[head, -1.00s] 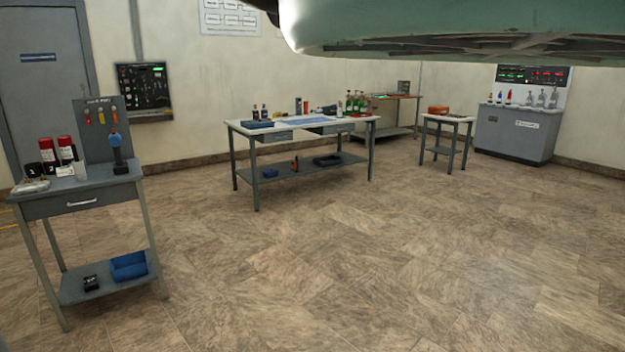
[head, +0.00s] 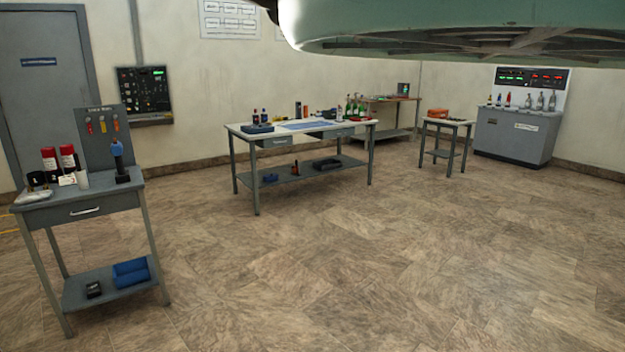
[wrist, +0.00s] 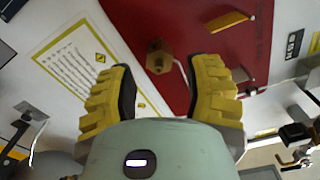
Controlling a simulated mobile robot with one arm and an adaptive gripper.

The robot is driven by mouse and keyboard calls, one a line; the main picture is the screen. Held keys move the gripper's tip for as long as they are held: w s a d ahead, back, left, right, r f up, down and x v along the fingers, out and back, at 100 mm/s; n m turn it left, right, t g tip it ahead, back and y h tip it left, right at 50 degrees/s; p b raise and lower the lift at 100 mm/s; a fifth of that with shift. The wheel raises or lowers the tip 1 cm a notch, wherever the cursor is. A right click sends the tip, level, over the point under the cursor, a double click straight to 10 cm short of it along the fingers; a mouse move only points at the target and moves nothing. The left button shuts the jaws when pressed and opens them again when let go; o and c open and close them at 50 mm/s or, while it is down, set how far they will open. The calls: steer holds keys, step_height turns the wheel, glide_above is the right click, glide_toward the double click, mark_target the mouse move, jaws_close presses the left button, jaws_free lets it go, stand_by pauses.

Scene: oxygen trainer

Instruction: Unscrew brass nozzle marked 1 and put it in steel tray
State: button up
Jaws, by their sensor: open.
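A brass hexagonal fitting (wrist: 158,57) sits on a red panel (wrist: 185,30) in the wrist view. I cannot read a number on it, so I cannot tell whether it is nozzle 1. My gripper (wrist: 163,72) has yellow ridged fingers with dark inner pads. It is open, with one finger left and one right of the fitting, and a clear gap to each side. Nothing is held. I cannot make out a steel tray in either view.
In the wrist view, a yellow handle (wrist: 228,21) lies right of the fitting, and a framed text sheet (wrist: 75,65) is to the left. In the head view, a small bench (head: 85,207) and a long table (head: 300,127) stand around open tiled floor (head: 350,260).

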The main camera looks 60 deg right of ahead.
stand_by(0.3)
steer(key=shift+m+p, duration=1.2)
steer(key=shift+m, duration=0.6)
steer(key=m+p, duration=0.2)
steer(key=m, duration=0.1)
steer(key=shift+m, duration=0.3)
